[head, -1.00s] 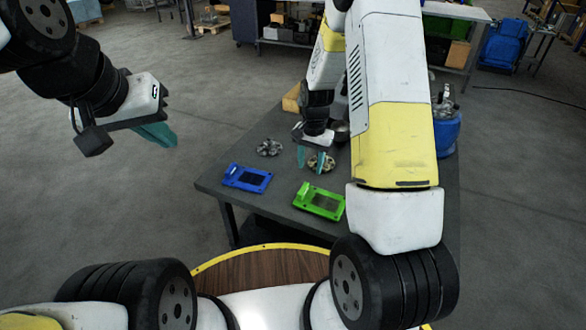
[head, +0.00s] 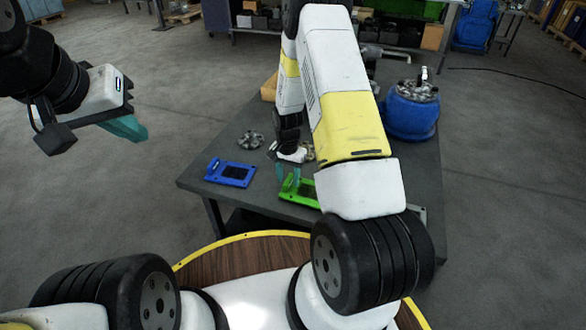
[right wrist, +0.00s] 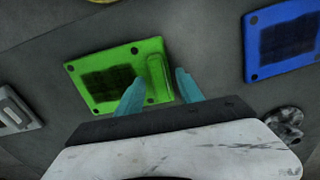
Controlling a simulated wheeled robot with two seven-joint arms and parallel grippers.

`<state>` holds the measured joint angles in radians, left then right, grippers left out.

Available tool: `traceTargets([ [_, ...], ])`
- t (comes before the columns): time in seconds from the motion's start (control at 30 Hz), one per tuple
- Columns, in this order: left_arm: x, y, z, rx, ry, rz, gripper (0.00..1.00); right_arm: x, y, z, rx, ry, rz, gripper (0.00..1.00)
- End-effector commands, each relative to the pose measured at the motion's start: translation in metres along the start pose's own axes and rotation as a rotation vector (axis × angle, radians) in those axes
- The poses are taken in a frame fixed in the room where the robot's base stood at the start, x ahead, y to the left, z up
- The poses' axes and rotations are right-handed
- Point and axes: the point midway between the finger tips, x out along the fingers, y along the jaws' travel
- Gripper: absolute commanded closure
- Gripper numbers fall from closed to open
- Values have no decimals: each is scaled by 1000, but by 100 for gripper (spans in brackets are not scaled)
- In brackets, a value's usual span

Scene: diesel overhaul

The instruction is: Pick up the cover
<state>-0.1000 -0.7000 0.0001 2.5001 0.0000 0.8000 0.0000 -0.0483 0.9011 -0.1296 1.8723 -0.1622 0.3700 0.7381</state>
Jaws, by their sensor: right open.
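A green cover-like plate (head: 301,192) with a dark rectangular panel and a raised bar lies flat on the table; it also shows in the right wrist view (right wrist: 105,80). My right gripper (head: 286,174) is open and empty over it. In the right wrist view its teal fingertips (right wrist: 160,86) stand on either side of the raised bar (right wrist: 159,78). I cannot tell whether they touch it. A similar blue plate (head: 230,173) lies to the left, also in the right wrist view (right wrist: 284,41). My left gripper (head: 125,127) hangs away from the table; its finger gap is unclear.
The dark table (head: 215,190) also holds a grey metal part (head: 251,140) behind the blue plate and a blue drum-like container (head: 411,112) at the right. In the right wrist view a grey part (right wrist: 14,112) lies beyond the green plate's left edge.

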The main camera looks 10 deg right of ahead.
Motion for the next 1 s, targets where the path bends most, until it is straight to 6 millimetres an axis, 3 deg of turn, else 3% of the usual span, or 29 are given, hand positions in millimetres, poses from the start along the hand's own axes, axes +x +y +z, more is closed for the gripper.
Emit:
traceTargets([
  [0.1, 0, 0, 0, 0, 0, 0, 100, 0, 0, 0, 0, 0, 0, 56],
  [0.33, 0, 0, 0, 0, 0, 0, 100, -1, 0, 0, 0, 0, 0, 100],
  [1.0, 0, 0, 0, 0, 0, 0, 100, -1, 0, 0, 0, 0, 0, 100],
])
